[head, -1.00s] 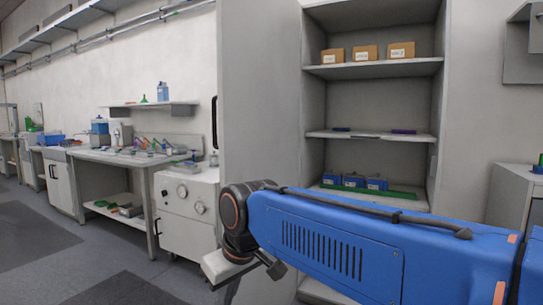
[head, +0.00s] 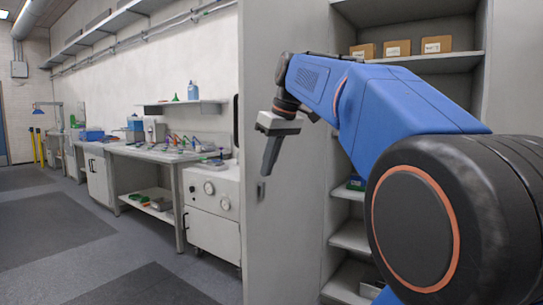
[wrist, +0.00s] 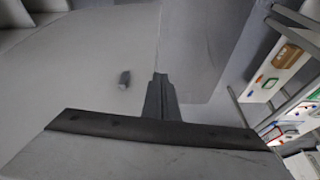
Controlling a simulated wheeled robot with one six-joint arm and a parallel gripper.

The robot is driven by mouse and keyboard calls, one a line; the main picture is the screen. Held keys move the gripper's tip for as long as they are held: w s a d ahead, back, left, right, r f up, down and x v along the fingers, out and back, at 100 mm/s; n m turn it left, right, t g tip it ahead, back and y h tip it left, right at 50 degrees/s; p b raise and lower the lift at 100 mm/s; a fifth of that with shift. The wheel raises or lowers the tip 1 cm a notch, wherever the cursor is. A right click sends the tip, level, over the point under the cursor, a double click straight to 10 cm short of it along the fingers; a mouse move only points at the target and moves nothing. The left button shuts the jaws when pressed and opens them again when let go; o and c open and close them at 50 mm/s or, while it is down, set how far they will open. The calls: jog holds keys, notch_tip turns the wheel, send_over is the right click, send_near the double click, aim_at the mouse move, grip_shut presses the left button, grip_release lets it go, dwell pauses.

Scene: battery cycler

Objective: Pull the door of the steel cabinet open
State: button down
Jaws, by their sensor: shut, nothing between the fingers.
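The steel cabinet (head: 410,20) stands at the right in the head view, with its shelves in plain sight. Its tall grey door panel (head: 285,215) stands swung out at the left of the shelves. A dark upright handle (head: 236,120) shows at the panel's left edge, and a small grey fitting (head: 261,190) sits lower on its face. My gripper (head: 268,168) is shut and empty, fingers pointing down in front of the panel. In the wrist view the shut fingers (wrist: 159,80) are apart from a small grey block (wrist: 124,78) on a pale surface.
Cardboard boxes (head: 398,48) stand on an upper cabinet shelf. A white unit with dials (head: 212,205) and a workbench (head: 150,152) stand to the left. The grey floor (head: 90,240) at the left is clear. My arm hides much of the shelves.

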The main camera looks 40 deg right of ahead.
jog(key=w+d+r+n, duration=0.2)
jog(key=w+d+r, duration=0.3)
jog(key=d+r, duration=0.6)
jog(key=w+a+f, duration=0.2)
jog(key=w+f, duration=0.5)
jog(key=f, duration=0.3)
jog(key=shift+f+y, duration=0.2)
jog(key=shift+y, duration=0.1)
jog(key=shift+w+a, duration=0.1)
